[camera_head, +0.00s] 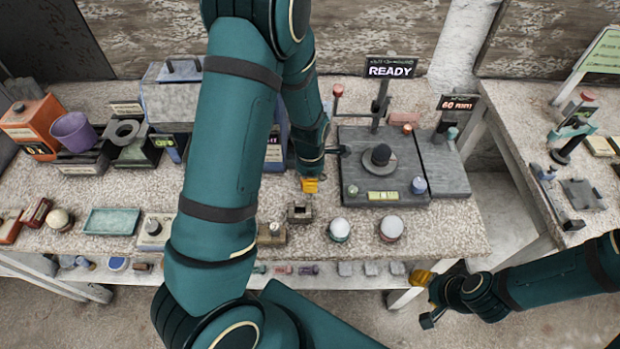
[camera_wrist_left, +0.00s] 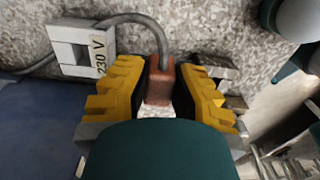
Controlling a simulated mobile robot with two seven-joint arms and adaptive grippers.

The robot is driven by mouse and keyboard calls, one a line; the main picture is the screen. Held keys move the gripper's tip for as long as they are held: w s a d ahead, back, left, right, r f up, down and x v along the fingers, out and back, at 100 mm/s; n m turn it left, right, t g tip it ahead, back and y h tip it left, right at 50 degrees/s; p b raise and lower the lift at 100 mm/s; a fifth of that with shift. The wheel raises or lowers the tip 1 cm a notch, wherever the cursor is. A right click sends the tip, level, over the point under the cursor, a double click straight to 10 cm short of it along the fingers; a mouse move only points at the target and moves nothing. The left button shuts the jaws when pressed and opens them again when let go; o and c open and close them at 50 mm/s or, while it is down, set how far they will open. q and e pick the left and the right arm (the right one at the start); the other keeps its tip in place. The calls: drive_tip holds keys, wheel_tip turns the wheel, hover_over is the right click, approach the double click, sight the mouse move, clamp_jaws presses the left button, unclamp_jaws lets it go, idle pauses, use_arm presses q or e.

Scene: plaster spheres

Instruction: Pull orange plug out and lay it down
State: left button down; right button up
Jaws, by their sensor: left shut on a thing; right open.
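My left gripper (camera_head: 310,185) reaches down over the table in the head view, its yellow fingers near the surface. In the left wrist view the gripper (camera_wrist_left: 160,92) is shut on the orange-brown plug (camera_wrist_left: 160,80), its pads on both sides. A grey cable (camera_wrist_left: 148,22) arches from the plug's far end over a pale block marked 230 V (camera_wrist_left: 82,50). The plug is beside that block in this picture, with a gap between them. The plug's near end is partly hidden by my gripper. My right gripper (camera_head: 427,298) is open and empty, off the table's front edge.
Two white plaster spheres (camera_head: 340,227) (camera_head: 391,226) and a small dark block (camera_head: 299,212) sit near the front. A green tray (camera_head: 110,221) lies left.

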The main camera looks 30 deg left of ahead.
use_arm(q)
drive_tip(key=shift+f+b, duration=0.5)
drive_tip(key=shift+f, duration=0.2)
idle(0.3)
drive_tip(key=c, duration=0.9)
unclamp_jaws()
drive_tip(key=shift+o, duration=0.2)
drive_tip(key=shift+r+p, duration=1.85)
drive_tip(key=shift+r, duration=0.2)
